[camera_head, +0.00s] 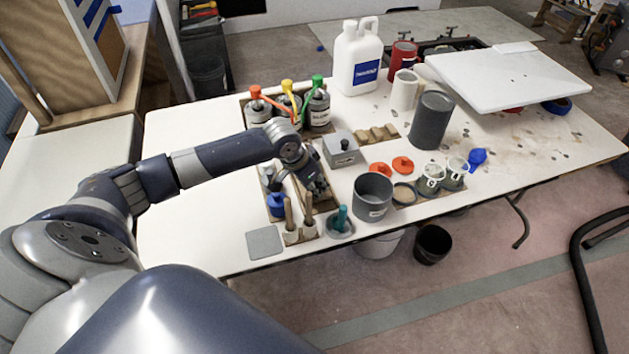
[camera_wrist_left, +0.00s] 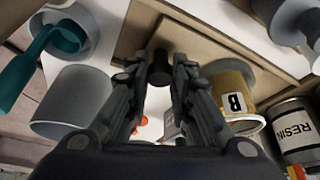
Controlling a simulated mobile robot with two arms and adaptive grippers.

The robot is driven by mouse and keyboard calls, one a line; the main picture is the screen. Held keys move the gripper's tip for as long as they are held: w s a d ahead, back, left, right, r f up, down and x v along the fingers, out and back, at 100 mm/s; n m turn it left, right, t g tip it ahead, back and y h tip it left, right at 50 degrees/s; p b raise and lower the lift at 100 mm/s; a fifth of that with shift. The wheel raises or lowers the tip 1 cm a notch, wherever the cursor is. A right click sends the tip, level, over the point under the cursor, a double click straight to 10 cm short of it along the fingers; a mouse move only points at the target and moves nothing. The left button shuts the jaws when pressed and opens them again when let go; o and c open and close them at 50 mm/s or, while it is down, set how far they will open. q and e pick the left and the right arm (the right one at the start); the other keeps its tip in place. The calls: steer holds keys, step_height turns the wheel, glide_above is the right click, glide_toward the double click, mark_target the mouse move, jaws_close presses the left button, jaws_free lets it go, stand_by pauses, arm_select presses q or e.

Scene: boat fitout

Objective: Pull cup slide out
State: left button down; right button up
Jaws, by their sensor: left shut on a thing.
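My left gripper (camera_head: 318,187) reaches down over the wooden organiser in the middle of the white table. In the left wrist view the left gripper (camera_wrist_left: 160,80) is shut on a small black knob (camera_wrist_left: 160,66), with a finger on each side. The knob stands against a flat wooden piece (camera_wrist_left: 205,38) with a raised edge, which looks like the cup slide. In the head view the arm and fingers hide the knob and most of that piece. My right gripper is not in view.
A grey cup (camera_head: 373,197) stands right of the gripper. Wooden-handled tools (camera_head: 308,211) and a teal-handled tool (camera_head: 341,219) stand in front. A grey lidded box (camera_head: 340,148) and cans with coloured tops (camera_head: 318,105) are behind. The table's left part (camera_head: 185,205) is clear.

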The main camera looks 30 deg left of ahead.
arm_select(q)
steer(key=c, duration=1.4)
jaws_free()
steer(key=v, duration=1.2)
